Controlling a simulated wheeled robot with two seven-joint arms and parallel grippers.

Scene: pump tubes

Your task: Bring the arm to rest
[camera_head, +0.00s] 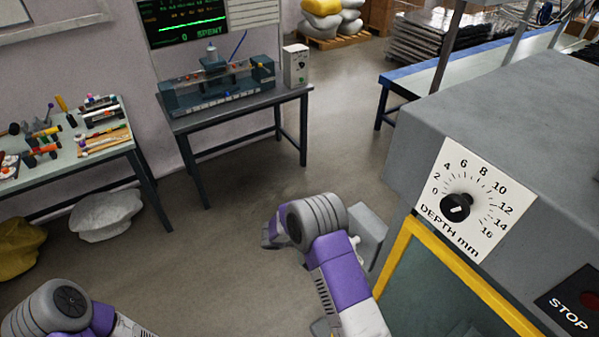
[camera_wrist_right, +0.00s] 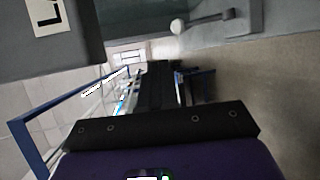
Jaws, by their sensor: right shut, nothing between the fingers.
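My right arm (camera_head: 338,265), purple and grey, is bent in the lower middle of the head view, left of the grey machine. Its gripper cannot be made out there. In the right wrist view my right gripper (camera_wrist_right: 157,88) shows as dark fingers shut together, with nothing between them. They point away over blurred floor and background, apart from any surface that I can make out. My left arm (camera_head: 62,308) shows only as a grey joint and purple link at the bottom left. My left gripper is out of view.
A grey machine (camera_head: 512,110) with a depth dial (camera_head: 456,207), yellow-framed panel (camera_head: 410,245) and STOP plate (camera_head: 572,305) stands close right of my right arm. A bench with a test rig (camera_head: 215,88) and a tool table (camera_head: 65,148) stand at the back left.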

